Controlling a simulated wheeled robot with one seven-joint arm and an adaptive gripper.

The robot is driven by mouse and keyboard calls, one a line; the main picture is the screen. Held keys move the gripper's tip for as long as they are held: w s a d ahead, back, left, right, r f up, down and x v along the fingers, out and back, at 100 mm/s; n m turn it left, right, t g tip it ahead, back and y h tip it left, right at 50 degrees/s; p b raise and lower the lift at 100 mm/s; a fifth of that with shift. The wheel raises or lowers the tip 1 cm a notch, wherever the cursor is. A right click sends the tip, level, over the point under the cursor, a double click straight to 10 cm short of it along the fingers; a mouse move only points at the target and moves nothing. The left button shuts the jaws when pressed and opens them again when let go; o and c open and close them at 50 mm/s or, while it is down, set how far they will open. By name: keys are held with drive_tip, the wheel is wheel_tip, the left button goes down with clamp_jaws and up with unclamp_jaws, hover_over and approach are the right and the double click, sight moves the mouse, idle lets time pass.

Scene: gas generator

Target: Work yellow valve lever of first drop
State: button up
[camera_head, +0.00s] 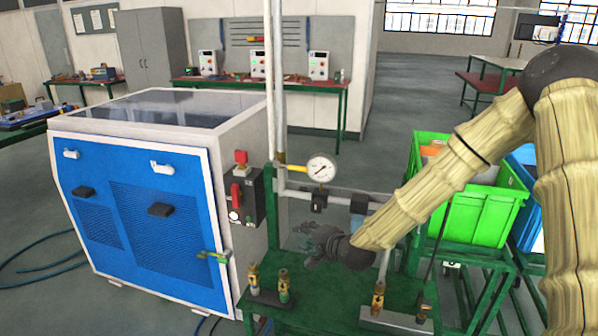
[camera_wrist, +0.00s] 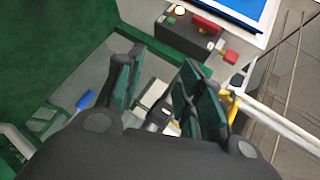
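A yellow lever (camera_head: 281,158) shows on the white pipework, left of the round gauge in the head view. In the wrist view a yellow part (camera_wrist: 231,105) lies beside the white pipe (camera_wrist: 275,122), just right of my right finger and partly hidden by it. My gripper (camera_head: 312,240) is below the gauge and above the green bench in the head view. In the wrist view my gripper (camera_wrist: 162,70) has its two fingers apart with nothing held between them. I cannot tell whether the right finger touches the yellow part.
The pressure gauge (camera_head: 321,168) is just above my gripper. A control box (camera_head: 243,196) with red switches is to the left, beside the blue-fronted machine (camera_head: 140,220). Brass fittings (camera_head: 283,288) stand on the green bench (camera_head: 335,290). A green crate (camera_head: 480,215) is to the right.

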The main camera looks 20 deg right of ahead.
sight(301, 170)
drive_tip(key=w+d+r+m+t, duration=0.2)
drive_tip(key=w+r, duration=0.1)
drive_tip(key=r, duration=0.5)
drive_tip(key=w+d+r+m+t, duration=0.1)
drive_tip(key=w+d+r, duration=0.2)
drive_tip(key=r, duration=0.4)
drive_tip(key=shift+m, duration=0.3)
drive_tip(key=shift+r+p+x, duration=0.15)
drive_tip(key=shift+p+x, duration=0.55)
drive_tip(key=shift+x, duration=1.95)
drive_tip(key=shift+r+p+x, duration=0.15)
drive_tip(key=shift+p+x, duration=0.55)
drive_tip(key=shift+x, duration=1.95)
drive_tip(key=shift+c, duration=0.2)
drive_tip(key=shift+a, duration=0.1)
clamp_jaws()
